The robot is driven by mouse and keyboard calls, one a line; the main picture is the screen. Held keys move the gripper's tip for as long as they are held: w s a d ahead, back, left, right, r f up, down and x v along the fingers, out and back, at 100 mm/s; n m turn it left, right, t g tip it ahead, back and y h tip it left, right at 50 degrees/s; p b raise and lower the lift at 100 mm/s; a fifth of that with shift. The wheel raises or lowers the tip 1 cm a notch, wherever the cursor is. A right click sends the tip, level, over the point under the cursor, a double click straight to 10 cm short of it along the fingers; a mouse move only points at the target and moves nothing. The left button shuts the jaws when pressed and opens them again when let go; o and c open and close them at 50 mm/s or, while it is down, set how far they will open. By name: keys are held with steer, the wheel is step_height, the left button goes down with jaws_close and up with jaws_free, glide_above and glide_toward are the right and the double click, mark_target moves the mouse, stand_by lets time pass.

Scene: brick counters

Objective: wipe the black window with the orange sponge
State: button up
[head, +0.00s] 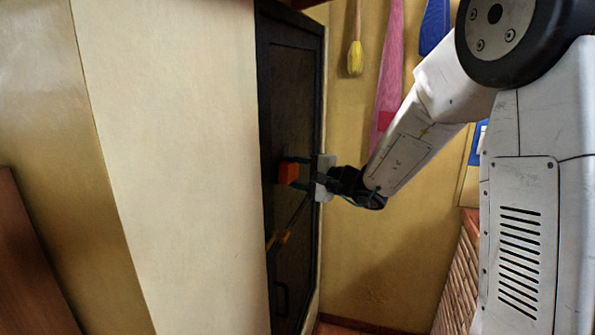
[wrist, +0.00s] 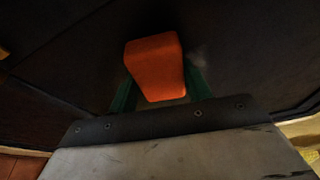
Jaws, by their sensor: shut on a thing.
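The black window (head: 292,110) is a tall dark panel in a black frame, set upright in the wall in the head view. It fills most of the wrist view behind the sponge (wrist: 70,60). My gripper (head: 296,173) reaches in from the right and is shut on the orange sponge (head: 287,173), in front of the panel. In the wrist view the block-shaped sponge (wrist: 154,66) sits between the two green fingers of my gripper (wrist: 160,92). The sponge looks close to the panel; I cannot tell whether it touches.
A pale wall face (head: 180,150) stands left of the window. A pink hanging item (head: 388,70), a yellow-ended tool (head: 355,58) and a blue item (head: 434,25) hang on the yellow wall to the right. A small orange-brown shape (head: 278,239) shows low on the panel, perhaps a reflection.

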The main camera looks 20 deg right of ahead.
mark_target(289, 167)
steer(key=shift+s+a, duration=1.1)
steer(key=shift+s, duration=0.2)
steer(key=shift+r, duration=1.4)
steer(key=shift+w+d, duration=0.55)
steer(key=shift+w, duration=0.2)
steer(key=shift+w+d, duration=0.5)
steer(key=shift+w, duration=0.25)
steer(key=shift+w+d, duration=1.1)
steer(key=shift+w, duration=0.3)
steer(key=shift+w+d, duration=1.1)
steer(key=shift+w, duration=0.25)
steer(key=shift+a, duration=0.1)
steer(key=shift+s+a, duration=1.55)
steer(key=shift+s, duration=0.2)
steer(key=shift+s+a, duration=0.55)
steer(key=shift+s, duration=0.3)
steer(key=shift+s+a, duration=0.55)
steer(key=shift+s, duration=0.3)
steer(key=shift+s+a, duration=0.55)
steer(key=shift+s, duration=0.3)
